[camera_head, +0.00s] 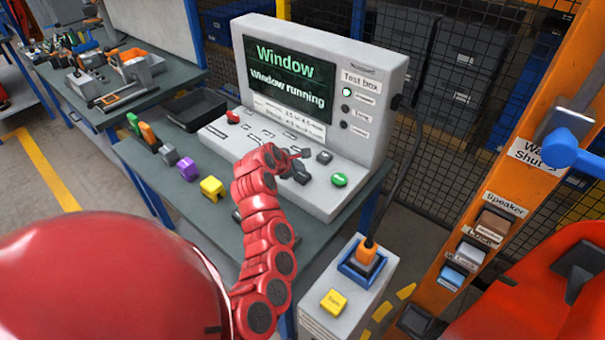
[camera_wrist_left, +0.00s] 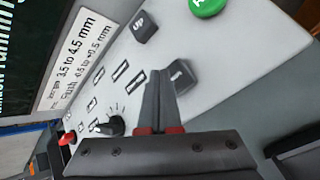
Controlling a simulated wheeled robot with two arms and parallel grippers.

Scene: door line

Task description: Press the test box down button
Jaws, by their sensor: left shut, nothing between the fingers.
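The grey test box (camera_head: 385,75) stands on the workbench, its screen (camera_head: 290,75) reading "Window" and "Window running". The dark up button (camera_wrist_left: 145,28) shows in the wrist view and on the panel in the head view (camera_head: 324,157). The dark down button (camera_wrist_left: 183,75) has a partly readable label; the fingertips cover its left edge in the wrist view. My left gripper (camera_wrist_left: 160,80) is shut and empty, with its tips at this button. I cannot tell whether they touch it or whether it is pressed. In the head view my gripper partly hides this area. My right gripper is out of view.
A green button (camera_head: 339,180) sits right of the tips, and a dark knob (camera_wrist_left: 108,126) is left of them in the wrist view. A black tray (camera_head: 195,108) and coloured connectors stand left of the box. An orange post (camera_head: 510,165) rises at the right.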

